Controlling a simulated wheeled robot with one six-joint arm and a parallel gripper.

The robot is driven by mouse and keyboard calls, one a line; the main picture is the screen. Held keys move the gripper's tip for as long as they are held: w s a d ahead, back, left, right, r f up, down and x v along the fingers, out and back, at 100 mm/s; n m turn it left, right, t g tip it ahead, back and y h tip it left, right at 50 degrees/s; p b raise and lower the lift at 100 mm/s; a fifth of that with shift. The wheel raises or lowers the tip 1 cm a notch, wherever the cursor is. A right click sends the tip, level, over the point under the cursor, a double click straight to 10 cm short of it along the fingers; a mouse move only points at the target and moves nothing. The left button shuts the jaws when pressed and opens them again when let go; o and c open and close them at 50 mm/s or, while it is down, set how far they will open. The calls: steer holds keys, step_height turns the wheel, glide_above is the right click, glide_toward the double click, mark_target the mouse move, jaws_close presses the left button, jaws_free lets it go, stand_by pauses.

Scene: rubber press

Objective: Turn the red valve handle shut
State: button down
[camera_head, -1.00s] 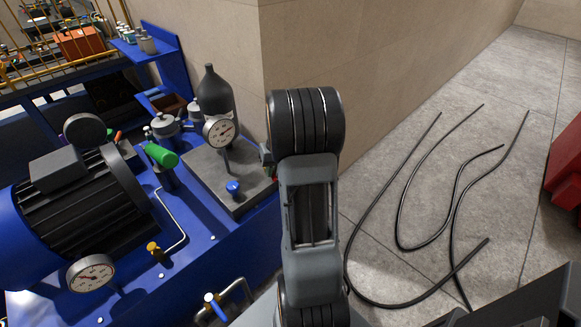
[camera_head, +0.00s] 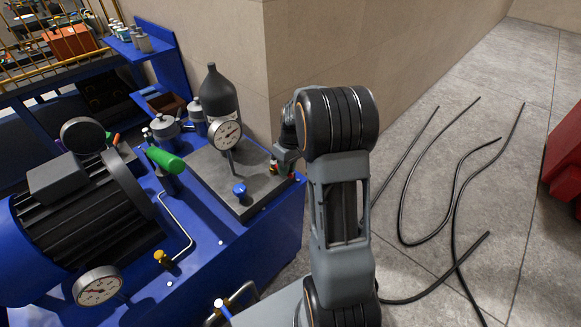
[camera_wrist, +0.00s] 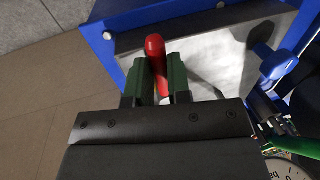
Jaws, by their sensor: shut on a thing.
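The red valve handle (camera_wrist: 155,46) shows in the wrist view as a short red rounded bar. It lies between the two dark green fingers of my gripper (camera_wrist: 159,62), which is shut on it. The end of the handle sticks out past the fingertips. In the head view, my gripper (camera_head: 281,162) is small and partly hidden by my arm, at the right edge of the grey plate. Only a speck of red shows there. The valve's body is hidden in the head view.
A green handle (camera_head: 166,160) and a motor (camera_head: 85,210) stand left. Black hoses (camera_head: 410,170) lie on the floor, right.

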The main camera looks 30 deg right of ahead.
steer(key=c, duration=1.1)
jaws_free()
steer(key=shift+r, duration=0.1)
steer(key=d+r, duration=0.1)
steer(key=r, duration=0.3)
steer(key=r+p, duration=0.1)
steer(key=r, duration=0.4)
steer(key=w+d+r, duration=0.1)
steer(key=r, duration=0.3)
steer(key=shift+d+r+p, duration=0.15)
steer(key=shift+d+p, duration=0.15)
